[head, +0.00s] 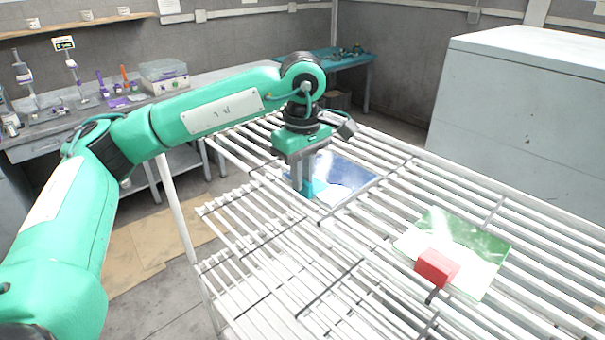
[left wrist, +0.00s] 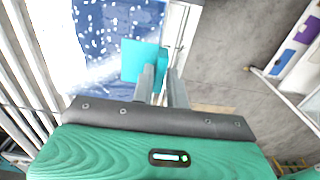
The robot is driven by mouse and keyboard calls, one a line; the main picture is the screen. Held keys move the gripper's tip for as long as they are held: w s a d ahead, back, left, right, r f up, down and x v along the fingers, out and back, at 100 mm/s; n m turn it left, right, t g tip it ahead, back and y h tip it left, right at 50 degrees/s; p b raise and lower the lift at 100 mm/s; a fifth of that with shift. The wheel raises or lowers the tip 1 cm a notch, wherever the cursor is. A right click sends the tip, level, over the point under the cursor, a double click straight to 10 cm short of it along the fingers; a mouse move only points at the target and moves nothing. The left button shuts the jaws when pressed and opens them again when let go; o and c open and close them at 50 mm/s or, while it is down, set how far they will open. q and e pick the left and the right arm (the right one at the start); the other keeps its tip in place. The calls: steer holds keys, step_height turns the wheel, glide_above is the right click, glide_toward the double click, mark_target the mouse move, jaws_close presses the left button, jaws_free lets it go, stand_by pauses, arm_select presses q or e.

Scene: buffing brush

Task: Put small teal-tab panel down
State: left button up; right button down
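The small teal-tab panel (head: 347,182) is a shiny blue sheet with a teal block-like tab (head: 318,187) at its left edge. It lies flat at the level of the white slatted rack; I cannot tell whether it touches the slats. My left gripper (head: 303,188) points down at the tab, with its fingers closed on either side of it. In the left wrist view, the tab (left wrist: 138,60) sits between the fingertips (left wrist: 161,75), and the speckled blue panel (left wrist: 110,25) extends beyond it. My right gripper is out of view.
A green panel (head: 463,245) with a red tab (head: 436,268) lies on the rack (head: 255,265) at right. A grey cabinet (head: 525,110) stands behind the rack. A workbench (head: 60,135) with tools runs along the back left. The rack's front left is bare.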

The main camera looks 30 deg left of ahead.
arm_select(q)
steer(key=shift+o, duration=1.3)
steer(key=shift+r, duration=0.15)
step_height(320, 180, up, 3)
steer(key=shift+r+b, duration=0.15)
steer(key=shift+b, duration=0.65)
step_height(320, 180, up, 9)
steer(key=shift+b, duration=0.35)
steer(key=shift+f, duration=0.2)
